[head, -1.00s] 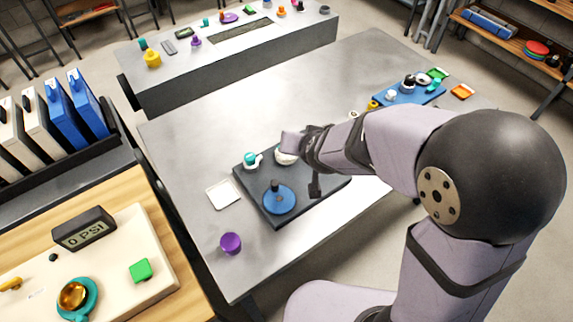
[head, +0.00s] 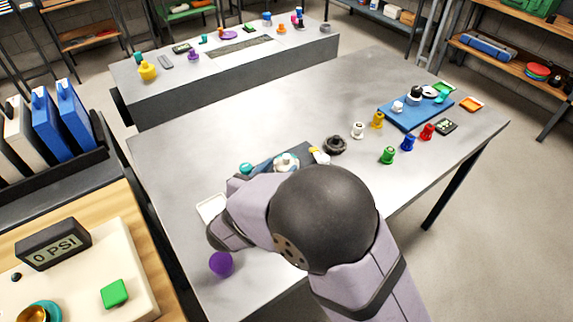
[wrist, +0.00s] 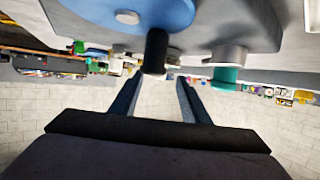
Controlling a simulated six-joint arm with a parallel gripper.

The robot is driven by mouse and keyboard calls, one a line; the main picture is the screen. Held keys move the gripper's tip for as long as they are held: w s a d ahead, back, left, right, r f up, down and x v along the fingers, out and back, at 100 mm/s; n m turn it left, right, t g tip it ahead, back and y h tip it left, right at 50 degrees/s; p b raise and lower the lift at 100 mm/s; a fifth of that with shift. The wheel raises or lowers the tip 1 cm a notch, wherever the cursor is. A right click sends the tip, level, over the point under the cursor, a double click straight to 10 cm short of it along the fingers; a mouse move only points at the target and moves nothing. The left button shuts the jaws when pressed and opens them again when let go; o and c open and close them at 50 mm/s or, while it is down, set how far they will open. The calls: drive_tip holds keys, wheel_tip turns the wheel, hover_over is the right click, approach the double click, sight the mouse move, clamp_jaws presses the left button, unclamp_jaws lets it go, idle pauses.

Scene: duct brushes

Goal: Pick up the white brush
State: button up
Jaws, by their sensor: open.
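A white, round, brush-like piece (head: 286,160) sits at the far part of the dark board (head: 262,161), partly hidden by my arm. Other small white pieces stand at the right, one on bare table (head: 358,130) and one on a blue mat (head: 398,106); I cannot tell which is the white brush. My gripper (wrist: 157,88) is open and empty in the wrist view; my arm hides it in the head view. Just above the fingertips in that picture is a black knob (wrist: 156,50) by a blue disc (wrist: 160,14). A teal knob (wrist: 225,76) on a grey base is to its right.
A purple cup (head: 221,264) and a white square tray (head: 211,208) lie near the table's left edge. Yellow (head: 377,120), green (head: 388,155), blue (head: 408,142) and red (head: 427,131) pieces and a dark ring (head: 336,144) stand on the right. The table's far middle is clear.

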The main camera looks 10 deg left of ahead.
sight(285, 161)
drive_tip(key=shift+p+x, duration=0.35)
drive_tip(key=shift+x, duration=2.75)
clamp_jaws()
